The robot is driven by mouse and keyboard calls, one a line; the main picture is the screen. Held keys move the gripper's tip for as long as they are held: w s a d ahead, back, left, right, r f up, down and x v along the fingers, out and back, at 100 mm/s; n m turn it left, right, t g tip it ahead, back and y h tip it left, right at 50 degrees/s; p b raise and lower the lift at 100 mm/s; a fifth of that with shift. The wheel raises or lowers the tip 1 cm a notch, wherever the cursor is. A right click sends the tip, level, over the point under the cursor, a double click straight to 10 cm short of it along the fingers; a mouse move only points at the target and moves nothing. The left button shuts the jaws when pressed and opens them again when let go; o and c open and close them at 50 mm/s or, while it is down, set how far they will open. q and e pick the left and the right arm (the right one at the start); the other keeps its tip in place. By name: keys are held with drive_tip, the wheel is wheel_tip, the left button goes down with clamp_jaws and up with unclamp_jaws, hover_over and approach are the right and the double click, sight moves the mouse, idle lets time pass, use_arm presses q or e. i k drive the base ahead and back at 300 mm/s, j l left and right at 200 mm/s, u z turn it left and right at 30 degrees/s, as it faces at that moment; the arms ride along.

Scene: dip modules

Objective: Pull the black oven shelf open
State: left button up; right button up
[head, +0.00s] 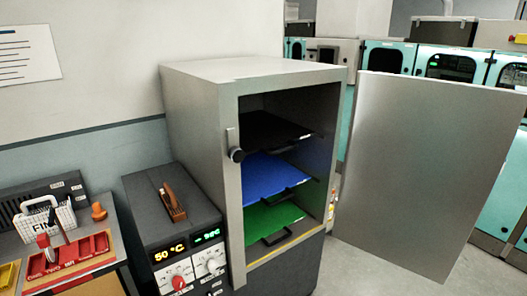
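The oven (202,110) is a grey cabinet in the middle of the head view, with its door (425,170) swung wide open to the right. The black shelf (272,130) is the top one inside and sits within the cabinet. Its front edge is dark and hard to make out against the interior. A blue shelf (270,175) is below it and a green shelf (265,218) is lowest, both with dark handles at the front. Neither of my grippers shows in the head view.
A dark control unit (150,205) with dials and a display reading 50 °C stands left of the oven. Further left are a white basket (62,219), a red tray (72,258) and an orange knob-like piece (99,211). Teal machines (450,65) stand behind the open door.

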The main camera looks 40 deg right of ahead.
sight(259, 131)
drive_tip(key=l+z, duration=0.15)
drive_tip(key=z, duration=0.2)
drive_tip(key=l+z, duration=0.1)
drive_tip(key=z, duration=0.25)
drive_tip(key=i, duration=0.05)
